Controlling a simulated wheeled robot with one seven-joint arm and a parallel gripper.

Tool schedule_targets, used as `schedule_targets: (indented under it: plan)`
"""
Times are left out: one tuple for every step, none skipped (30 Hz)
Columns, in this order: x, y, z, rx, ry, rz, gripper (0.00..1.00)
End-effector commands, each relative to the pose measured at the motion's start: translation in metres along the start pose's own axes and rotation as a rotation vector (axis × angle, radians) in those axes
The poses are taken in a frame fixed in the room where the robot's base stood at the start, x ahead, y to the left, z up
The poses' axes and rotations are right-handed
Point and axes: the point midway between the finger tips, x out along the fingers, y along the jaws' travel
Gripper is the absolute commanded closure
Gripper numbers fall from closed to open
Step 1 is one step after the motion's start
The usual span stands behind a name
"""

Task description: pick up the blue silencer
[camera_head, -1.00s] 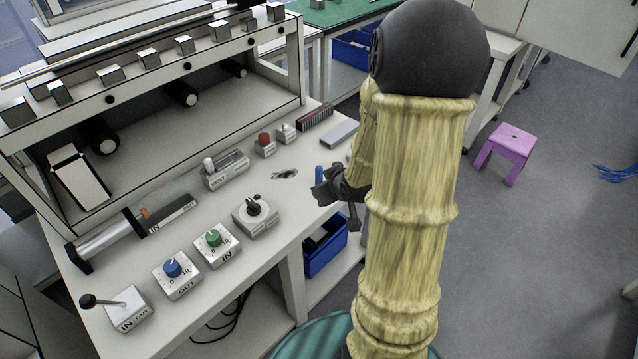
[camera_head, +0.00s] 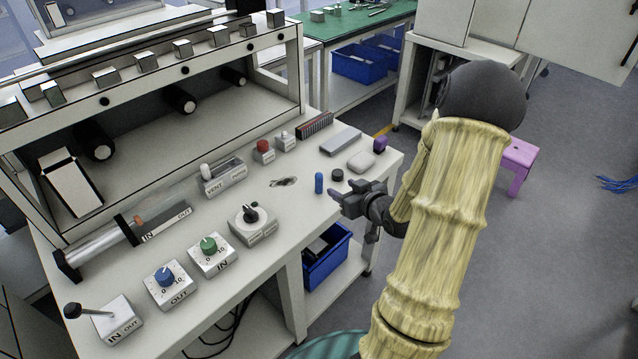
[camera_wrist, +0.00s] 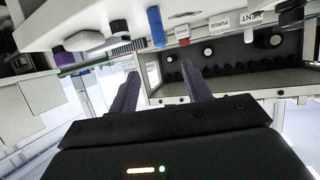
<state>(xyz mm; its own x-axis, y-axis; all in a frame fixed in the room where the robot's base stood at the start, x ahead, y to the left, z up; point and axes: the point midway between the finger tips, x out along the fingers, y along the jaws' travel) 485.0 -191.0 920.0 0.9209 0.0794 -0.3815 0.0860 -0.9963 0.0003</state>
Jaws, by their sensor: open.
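The blue silencer (camera_head: 319,183) is a small blue cylinder standing upright on the white workbench (camera_head: 300,215), near its front right edge. In the wrist view the blue silencer (camera_wrist: 155,26) shows near the top, beyond the fingertips and roughly between them. My gripper (camera_head: 340,197) is just right of the silencer in the head view, apart from it, with nothing between its fingers. The fingers (camera_wrist: 165,82) are spread in the wrist view.
Close by on the bench are a dark round piece (camera_head: 337,174), a pale rounded block (camera_head: 361,161), a purple-topped piece (camera_head: 380,145) and a grey block (camera_head: 341,141). The control box with the black knob (camera_head: 252,222) stands left. A blue bin (camera_head: 326,258) sits below the bench edge.

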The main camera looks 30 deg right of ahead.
Motion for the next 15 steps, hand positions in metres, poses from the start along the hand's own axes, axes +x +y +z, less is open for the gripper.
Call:
schedule_targets:
  plan:
    - [0.009, -0.002, 0.0, 0.001, 0.0, -0.005, 0.52]
    - [0.015, -0.001, 0.0, 0.001, 0.0, -0.004, 0.52]
    - [0.022, -0.001, 0.0, 0.0, 0.0, -0.004, 0.52]
    - [0.027, -0.002, 0.0, 0.0, 0.0, -0.005, 0.52]
    - [0.033, -0.001, 0.0, 0.0, 0.0, -0.004, 0.52]
    - [0.04, -0.002, 0.0, 0.0, -0.001, -0.005, 0.52]
    - [0.045, -0.001, 0.0, -0.001, 0.0, -0.004, 0.52]
    - [0.05, -0.001, 0.0, 0.0, 0.0, -0.004, 0.52]
    - [0.058, -0.001, 0.0, 0.0, 0.0, -0.004, 0.52]
    - [0.063, -0.001, 0.0, 0.0, 0.0, -0.003, 0.52]
    - [0.068, -0.001, 0.0, 0.0, -0.001, -0.003, 0.52]
    - [0.075, -0.001, 0.0, 0.001, -0.001, -0.003, 0.52]
    - [0.08, -0.001, 0.0, 0.0, 0.0, -0.003, 0.52]
    - [0.085, -0.001, 0.0, 0.0, 0.0, -0.003, 0.52]
    - [0.091, -0.001, 0.0, 0.0, 0.0, -0.003, 0.52]
